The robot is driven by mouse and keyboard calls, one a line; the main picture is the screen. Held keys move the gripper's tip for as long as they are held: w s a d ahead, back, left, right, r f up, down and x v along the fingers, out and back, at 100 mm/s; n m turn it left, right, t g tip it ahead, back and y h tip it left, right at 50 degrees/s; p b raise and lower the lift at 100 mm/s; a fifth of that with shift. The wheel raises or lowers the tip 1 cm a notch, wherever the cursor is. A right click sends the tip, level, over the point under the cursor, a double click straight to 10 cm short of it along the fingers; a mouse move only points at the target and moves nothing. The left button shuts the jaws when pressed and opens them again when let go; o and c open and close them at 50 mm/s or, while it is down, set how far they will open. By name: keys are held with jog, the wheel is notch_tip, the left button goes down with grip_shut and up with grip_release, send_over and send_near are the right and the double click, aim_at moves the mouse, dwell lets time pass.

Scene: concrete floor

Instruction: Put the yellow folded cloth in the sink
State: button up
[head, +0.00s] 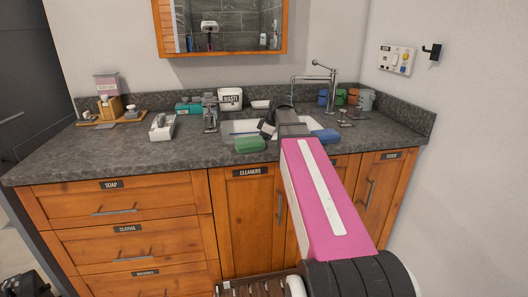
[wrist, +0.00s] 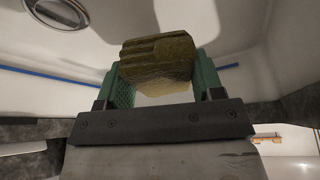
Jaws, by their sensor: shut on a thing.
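The yellow folded cloth (wrist: 158,62) is dark olive-yellow and layered in the wrist view. My gripper (wrist: 160,80) is shut on it, with one green finger on each side. The white basin of the sink (wrist: 180,16) lies behind the cloth, with the drain (wrist: 62,12) at the upper left. In the head view my gripper (head: 268,129) is over the sink (head: 238,127), and the arm hides much of the basin. The cloth cannot be made out there. Whether it touches the basin cannot be told.
A green cloth (head: 250,145) lies at the sink's front left edge and a blue one (head: 325,136) at its right. The tap (head: 333,85) rises behind on the right. A soap dispenser (head: 210,113) stands left of the sink. Counter (head: 90,150) is clear at the front left.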

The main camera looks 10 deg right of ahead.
jog(key=shift+f, duration=2.35)
jog(key=shift+f, duration=0.1)
jog(key=o, duration=0.9)
jog(key=shift+c, duration=0.2)
jog(key=v, duration=1.2)
